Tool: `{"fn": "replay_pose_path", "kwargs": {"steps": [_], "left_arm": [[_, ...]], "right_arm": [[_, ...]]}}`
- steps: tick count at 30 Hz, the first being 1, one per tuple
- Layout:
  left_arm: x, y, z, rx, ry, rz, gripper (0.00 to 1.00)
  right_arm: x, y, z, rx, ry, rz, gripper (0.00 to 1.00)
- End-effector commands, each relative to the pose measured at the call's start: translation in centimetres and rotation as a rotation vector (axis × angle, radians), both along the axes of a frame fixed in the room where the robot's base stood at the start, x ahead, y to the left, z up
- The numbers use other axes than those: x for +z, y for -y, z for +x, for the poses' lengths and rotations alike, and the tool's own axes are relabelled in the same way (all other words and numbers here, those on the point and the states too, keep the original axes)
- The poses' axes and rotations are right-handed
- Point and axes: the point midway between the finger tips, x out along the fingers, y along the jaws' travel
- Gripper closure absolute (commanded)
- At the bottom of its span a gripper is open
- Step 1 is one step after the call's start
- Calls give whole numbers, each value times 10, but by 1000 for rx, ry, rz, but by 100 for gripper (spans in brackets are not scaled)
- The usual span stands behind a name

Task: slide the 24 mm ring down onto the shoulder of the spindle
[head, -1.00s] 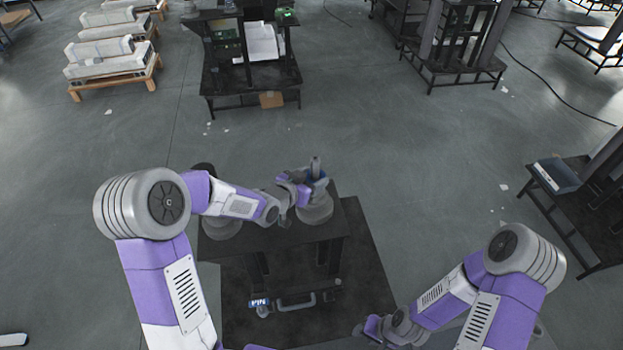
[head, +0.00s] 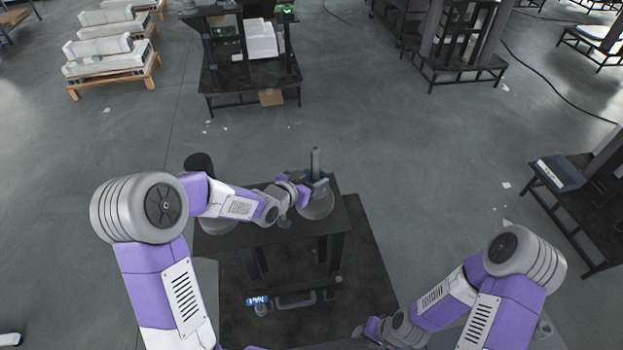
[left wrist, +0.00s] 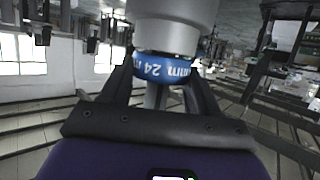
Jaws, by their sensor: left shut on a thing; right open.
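The spindle (head: 316,160) stands upright on the dark stand, with a wide grey round base (head: 317,208). My left gripper (head: 311,181) is beside it, shut on the blue 24 mm ring. In the left wrist view the ring (left wrist: 165,71) sits between both fingers, around the thin shaft (left wrist: 154,97). The ring is close to the wide grey body (left wrist: 175,28) of the spindle. I cannot tell whether it touches the shoulder. The label reads upside down in that view. My right gripper (head: 361,330) is open and empty at the bottom of the head view, away from the spindle.
The dark stand (head: 270,232) carries another grey base (head: 217,226) with a dark top at left. A blue-labelled item (head: 258,301) and a grey handle (head: 296,301) are lower down. Open floor lies behind; a side table (head: 583,205) stands at right.

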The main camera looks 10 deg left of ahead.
Motion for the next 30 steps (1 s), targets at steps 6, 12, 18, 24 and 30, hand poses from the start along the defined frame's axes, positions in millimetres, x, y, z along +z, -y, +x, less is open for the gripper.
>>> {"fn": "replay_pose_path", "kwargs": {"steps": [6,12,18,24,30], "left_arm": [[1,0,0,0,2,0,33],[1,0,0,0,1,0,10],[0,0,0,0,-1,0,10],[7,-7,-12,2,1,-1,10],[20,-20,-39,2,2,1,10]], "right_arm": [[0,0,0,0,0,0,57],[0,0,0,0,0,0,57],[0,0,0,0,0,0,57],[1,0,0,0,0,0,57],[3,0,0,0,0,0,57]]}}
